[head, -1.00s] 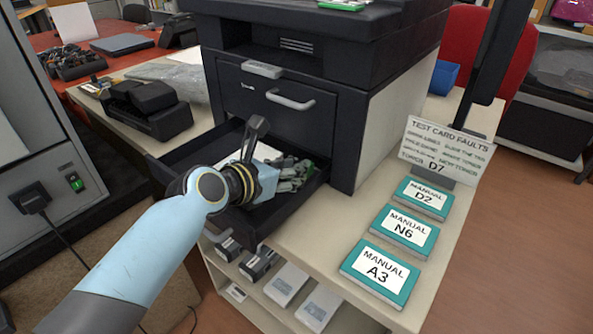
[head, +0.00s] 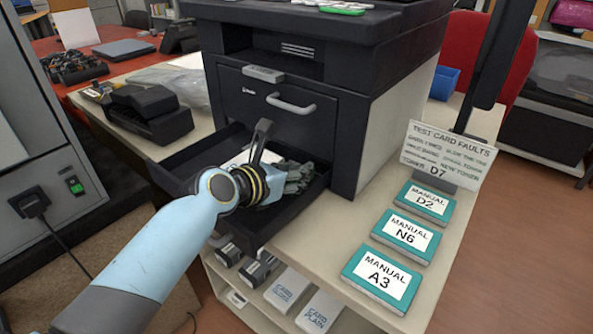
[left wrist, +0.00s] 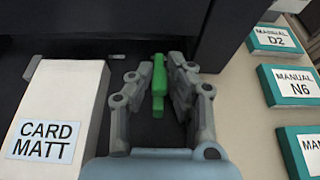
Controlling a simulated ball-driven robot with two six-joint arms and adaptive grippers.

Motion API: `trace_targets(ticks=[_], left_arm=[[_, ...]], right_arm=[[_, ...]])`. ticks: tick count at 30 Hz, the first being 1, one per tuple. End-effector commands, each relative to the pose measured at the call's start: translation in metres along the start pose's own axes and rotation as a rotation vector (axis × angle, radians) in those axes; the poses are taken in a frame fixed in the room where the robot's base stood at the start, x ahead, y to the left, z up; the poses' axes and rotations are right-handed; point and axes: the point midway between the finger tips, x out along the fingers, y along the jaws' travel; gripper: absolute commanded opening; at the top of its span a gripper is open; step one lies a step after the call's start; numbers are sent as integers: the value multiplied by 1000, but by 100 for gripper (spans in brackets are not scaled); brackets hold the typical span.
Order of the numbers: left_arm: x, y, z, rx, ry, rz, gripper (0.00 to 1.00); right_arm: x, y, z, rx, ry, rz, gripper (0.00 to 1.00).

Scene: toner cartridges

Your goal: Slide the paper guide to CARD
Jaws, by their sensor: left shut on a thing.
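The green paper guide (left wrist: 158,82) stands upright between the two grey fingers of my left gripper (left wrist: 157,75) in the left wrist view. My left gripper (head: 296,176) is shut on it, low inside the open black paper drawer (head: 262,232) of the printer. In the head view my fingers hide the guide. A white pack labelled CARD MATT (left wrist: 62,98) lies in the drawer to the left of my fingers, with a gap between; part of it shows in the head view (head: 238,159). I cannot read any marks on the guide's track. My right gripper is not in view.
The printer body (head: 345,115) rises behind and right of the drawer. Teal manuals D2 (head: 427,200), N6 (head: 404,238) and A3 (head: 381,279) lie on the counter to the right, before a fault sign (head: 447,157). Card boxes (head: 287,290) sit on the shelf below.

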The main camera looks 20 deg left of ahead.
Motion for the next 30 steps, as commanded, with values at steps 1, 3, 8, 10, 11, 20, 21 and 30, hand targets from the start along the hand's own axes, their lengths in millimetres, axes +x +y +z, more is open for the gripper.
trace_targets(ticks=[1,3,8,10,11,20,21,30], left_arm=[[0,1,0,1,1,0,0],[0,6,0,4,2,1,0],[0,39,1,7,2,3,0],[0,53,0,5,3,2,0],[0,58,0,5,2,2,0],[0,72,0,4,1,2,0],[0,72,0,4,1,3,0],[0,71,0,3,1,3,25]], right_arm=[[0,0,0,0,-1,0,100],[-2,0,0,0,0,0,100],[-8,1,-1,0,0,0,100],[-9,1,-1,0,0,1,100],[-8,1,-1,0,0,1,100],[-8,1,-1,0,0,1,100],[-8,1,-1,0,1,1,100],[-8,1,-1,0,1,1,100]])
